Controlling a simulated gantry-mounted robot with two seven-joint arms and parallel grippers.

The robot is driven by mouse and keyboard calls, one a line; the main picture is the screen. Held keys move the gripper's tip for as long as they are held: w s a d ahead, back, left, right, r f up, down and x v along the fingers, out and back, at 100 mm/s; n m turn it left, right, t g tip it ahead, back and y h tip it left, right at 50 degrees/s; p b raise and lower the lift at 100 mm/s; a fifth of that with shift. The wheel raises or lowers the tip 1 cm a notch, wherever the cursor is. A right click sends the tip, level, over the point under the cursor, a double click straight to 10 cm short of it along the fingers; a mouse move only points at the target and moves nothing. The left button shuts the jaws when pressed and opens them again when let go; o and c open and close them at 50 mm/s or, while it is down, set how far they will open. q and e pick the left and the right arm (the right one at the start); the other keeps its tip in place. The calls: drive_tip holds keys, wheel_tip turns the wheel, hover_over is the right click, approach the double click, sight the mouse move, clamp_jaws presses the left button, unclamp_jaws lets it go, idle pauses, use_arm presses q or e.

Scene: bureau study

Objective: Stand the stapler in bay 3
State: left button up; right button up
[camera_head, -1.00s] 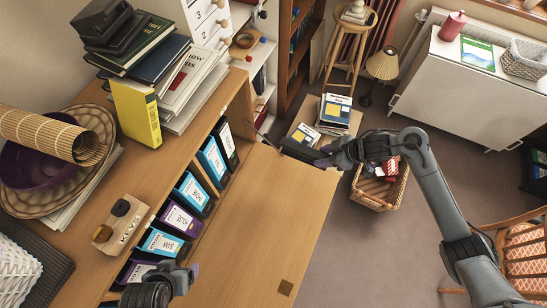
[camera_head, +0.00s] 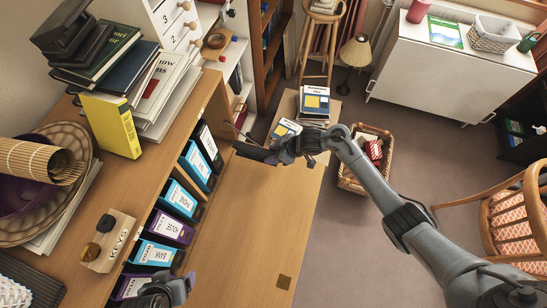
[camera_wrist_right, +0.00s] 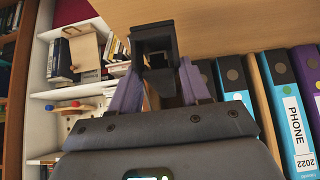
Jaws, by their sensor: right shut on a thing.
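A dark stapler-like object (camera_head: 252,152) is held in my right gripper (camera_head: 276,154), above the wooden fold-down flap (camera_head: 235,215) of the bureau. In the right wrist view, the black object (camera_wrist_right: 155,50) sits between the purple fingers of the right gripper (camera_wrist_right: 153,85), which are shut on it. Upright binders (camera_head: 181,199) stand in a row in the bureau's compartments, left of the held object; no bay number is readable. They also show at right in the wrist view (camera_wrist_right: 295,115). My left gripper (camera_head: 178,286) is at the bottom edge, near the closest binders; its fingers are unclear.
The bureau top holds a KEYS block (camera_head: 108,240), a yellow book (camera_head: 112,125), stacked books and a woven plate (camera_head: 75,190). A white shelf unit (camera_wrist_right: 45,75) stands at left in the wrist view. Beyond the flap are a basket (camera_head: 350,185) and a stool (camera_head: 318,40). The flap is largely clear.

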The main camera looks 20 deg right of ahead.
drive_tip(key=shift+f, duration=1.9)
drive_tip(key=o, duration=1.3)
drive_tip(key=shift+o, duration=0.2)
drive_tip(key=p+v, duration=0.1)
drive_tip(key=v, duration=1.1)
drive_tip(key=s+r+m+h, duration=0.2)
drive_tip(key=s+m+h, duration=0.1)
drive_tip(key=s, duration=0.9)
drive_tip(key=s+r+m+g+h, duration=0.1)
drive_tip(key=s+m, duration=0.4)
drive_tip(key=s, duration=0.7)
wheel_tip(320, 180, up, 2)
drive_tip(key=shift+a+r+h, duration=0.25)
drive_tip(key=shift+h, duration=0.65)
